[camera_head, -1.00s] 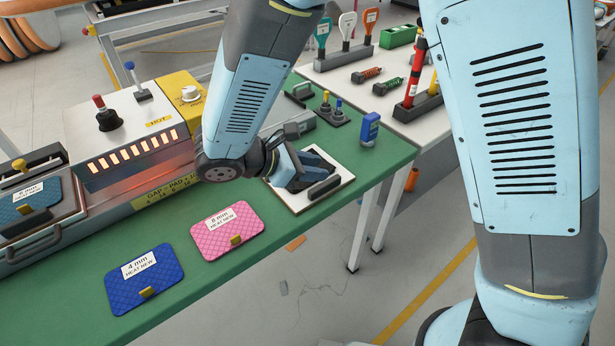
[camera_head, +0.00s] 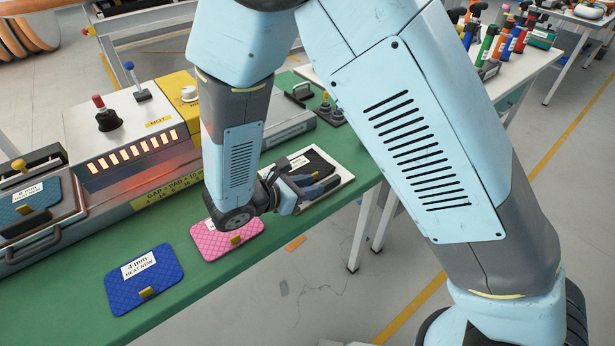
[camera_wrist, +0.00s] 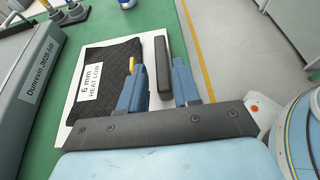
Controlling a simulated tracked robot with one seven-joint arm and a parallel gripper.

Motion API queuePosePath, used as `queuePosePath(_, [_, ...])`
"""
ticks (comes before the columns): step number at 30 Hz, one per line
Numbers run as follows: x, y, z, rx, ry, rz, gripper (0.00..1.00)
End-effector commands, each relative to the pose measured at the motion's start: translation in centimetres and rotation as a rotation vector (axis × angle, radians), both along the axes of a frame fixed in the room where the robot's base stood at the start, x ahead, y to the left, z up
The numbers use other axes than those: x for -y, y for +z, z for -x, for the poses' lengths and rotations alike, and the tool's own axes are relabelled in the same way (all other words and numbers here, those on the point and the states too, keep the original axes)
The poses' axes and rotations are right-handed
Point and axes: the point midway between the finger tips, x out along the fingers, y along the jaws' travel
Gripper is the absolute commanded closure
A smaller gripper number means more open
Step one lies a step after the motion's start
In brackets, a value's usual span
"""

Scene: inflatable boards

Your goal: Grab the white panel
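The white panel (camera_head: 346,177) lies on the green table near its right edge. In the wrist view the white panel (camera_wrist: 149,48) carries a black quilted pad (camera_wrist: 107,66) labelled "6 mm HEAT LOW" and a black bar (camera_wrist: 163,65) along its right side. My gripper (camera_head: 316,187) is over the near side of the panel in the head view. In the wrist view my gripper (camera_wrist: 160,64) is open, with one blue finger on each side of the bar's line. I cannot tell its height above the panel, and the fingers hide part of the pad.
A pink pad (camera_head: 247,241) lies under my wrist and a blue pad (camera_head: 145,279) lies left of it. A heater machine (camera_head: 135,150) with glowing slots stands along the table's back left. A grey block (camera_wrist: 38,83) stands left of the panel. Floor lies beyond the table's right edge.

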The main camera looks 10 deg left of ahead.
Motion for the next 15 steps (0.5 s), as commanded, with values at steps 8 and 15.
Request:
queuePosePath(8, [0.9, -0.6, -0.9, -0.001, -0.002, 0.000, 0.68])
queuePosePath(15, [2.7, -2.1, -3.0, -0.001, -0.003, 0.001, 0.68])
